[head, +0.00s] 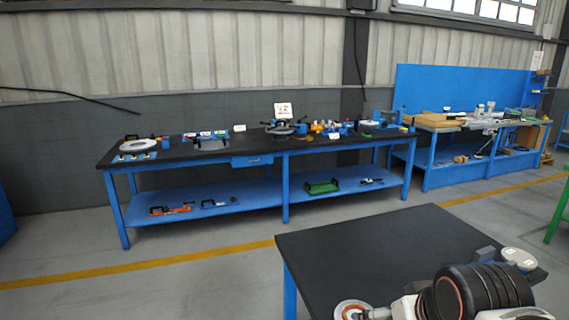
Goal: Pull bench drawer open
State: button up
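The bench drawer (252,161) is a small blue box front under the black top of the long blue-framed workbench (345,149), left of its middle leg. It looks shut, its face roughly in line with the bench's front edge. A small darker mark on its face may be a handle, too small to be sure. Parts of my arm show at the lower right, far from the drawer, with the near table and open floor between. My gripper's fingers do not show.
A near black-topped table (375,250) fills the lower right. Clear grey floor with a yellow line (200,259) lies before the bench. Tools and fixtures stand on the bench top; a green tray (322,187) is on its lower shelf (250,193). Another workbench (460,165) stands right.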

aim_at(243, 161)
jog(key=i+j, duration=0.1)
jog(key=j, duration=0.9)
jog(key=i+j, duration=0.7)
jog(key=j, duration=0.2)
jog(key=i+j, duration=0.3)
jog(key=j, duration=0.2)
jog(key=i+j, duration=0.55)
jog(key=i, duration=0.3)
jog(key=i+j, duration=0.2)
jog(key=i, duration=0.3)
jog(key=i+j+z, duration=0.1)
jog(key=i+j, duration=0.15)
jog(key=i, duration=0.3)
jog(key=i+j, duration=0.25)
jog(key=i, duration=0.25)
jog(key=i+l, duration=0.15)
jog(key=i, duration=0.55)
